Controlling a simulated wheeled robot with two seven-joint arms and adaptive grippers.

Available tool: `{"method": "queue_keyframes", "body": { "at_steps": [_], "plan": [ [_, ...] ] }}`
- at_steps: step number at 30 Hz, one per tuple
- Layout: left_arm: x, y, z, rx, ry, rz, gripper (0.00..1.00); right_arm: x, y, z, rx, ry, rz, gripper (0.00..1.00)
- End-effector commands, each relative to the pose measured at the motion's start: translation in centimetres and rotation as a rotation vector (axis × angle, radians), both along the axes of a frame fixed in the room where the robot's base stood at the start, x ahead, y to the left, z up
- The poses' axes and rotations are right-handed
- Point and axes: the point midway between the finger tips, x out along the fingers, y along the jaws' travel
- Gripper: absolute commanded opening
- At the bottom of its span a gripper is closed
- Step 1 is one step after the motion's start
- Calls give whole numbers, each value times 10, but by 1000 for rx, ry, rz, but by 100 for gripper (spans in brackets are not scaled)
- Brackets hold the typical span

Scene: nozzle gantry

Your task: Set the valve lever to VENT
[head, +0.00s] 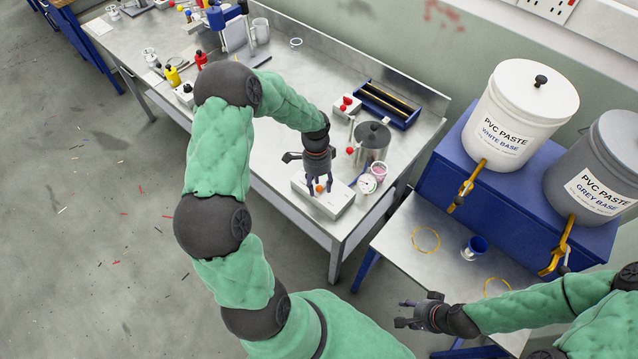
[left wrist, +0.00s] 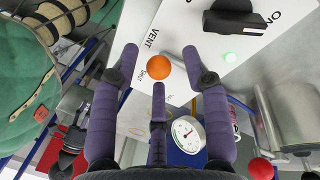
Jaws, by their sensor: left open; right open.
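The white control box (head: 338,207) sits at the near right end of the steel bench. The valve lever's orange ball knob (head: 319,188) shows over it, and also in the left wrist view (left wrist: 158,68). There the ball is beside the printed word SHOT, with the word VENT (left wrist: 152,39) further up the panel. My right gripper (head: 402,312) is open and empty, near the low table.
A round gauge (left wrist: 188,134), a black ON switch (left wrist: 234,20) and a green light (left wrist: 229,57) are close to the left fingers. A steel pot (head: 372,143) stands behind the box. Paste buckets (head: 520,110) stand on a blue stand at the right.

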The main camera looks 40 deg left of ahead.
Motion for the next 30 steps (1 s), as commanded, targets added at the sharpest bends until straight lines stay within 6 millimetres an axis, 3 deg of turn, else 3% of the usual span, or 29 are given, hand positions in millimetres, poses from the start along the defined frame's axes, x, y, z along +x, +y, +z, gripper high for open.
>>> {"method": "queue_keyframes", "body": {
  "at_steps": [5,21,30],
  "plan": [
    [2,2,11,2,-3,0,47,0,0,0,0,0,0,47],
    [14,16,103,2,-3,-1,47,0,0,0,0,0,0,47],
    [15,18,118,0,0,0,47,0,0,0,0,0,0,47]
  ]
}}
